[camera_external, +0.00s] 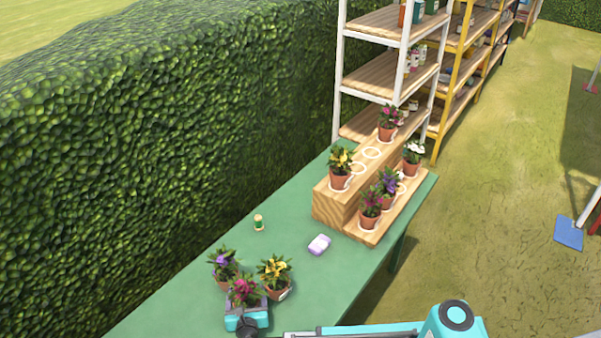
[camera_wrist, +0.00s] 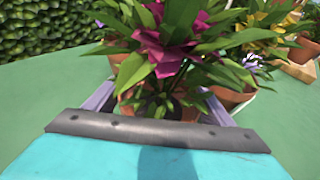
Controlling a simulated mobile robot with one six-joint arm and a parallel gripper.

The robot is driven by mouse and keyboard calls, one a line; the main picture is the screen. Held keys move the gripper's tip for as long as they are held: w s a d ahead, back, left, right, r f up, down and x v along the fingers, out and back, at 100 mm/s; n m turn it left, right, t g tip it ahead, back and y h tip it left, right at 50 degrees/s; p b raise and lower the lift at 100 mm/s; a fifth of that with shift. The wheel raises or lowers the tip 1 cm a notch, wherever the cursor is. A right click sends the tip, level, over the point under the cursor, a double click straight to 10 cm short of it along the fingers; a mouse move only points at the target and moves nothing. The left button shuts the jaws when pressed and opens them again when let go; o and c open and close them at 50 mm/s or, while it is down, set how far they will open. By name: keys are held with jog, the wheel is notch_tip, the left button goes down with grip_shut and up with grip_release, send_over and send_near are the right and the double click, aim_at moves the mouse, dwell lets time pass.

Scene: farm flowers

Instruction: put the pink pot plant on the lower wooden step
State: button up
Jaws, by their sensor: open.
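The pink pot plant (camera_external: 243,288) stands on the green table, in a group with a purple and a yellow pot plant. In the wrist view its magenta flower (camera_wrist: 168,45) is straight ahead, and leaves cover much of its terracotta pot. My gripper (camera_wrist: 158,100) is open, with one finger on each side of the pot; I cannot tell whether they touch it. In the external view my gripper (camera_external: 246,316) is at the near side of this plant. The lower wooden step (camera_external: 362,238) is at the table's far right, holding pink, purple and white pot plants.
A yellow pot plant (camera_external: 274,275) and a purple one (camera_external: 223,265) stand close by. A lilac block (camera_external: 319,245) and a small green-topped item (camera_external: 258,222) lie towards the steps. The upper step (camera_external: 330,200) holds two plants and empty white rings. A hedge (camera_external: 150,150) borders the left.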

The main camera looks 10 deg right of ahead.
aim_at(246, 294)
dwell(0.4)
jog(key=c, duration=1.1)
jog(key=shift+c, duration=0.2)
jog(key=shift+r, duration=0.15)
jog(key=shift+r+p, duration=0.55)
jog(key=shift+r, duration=4.35)
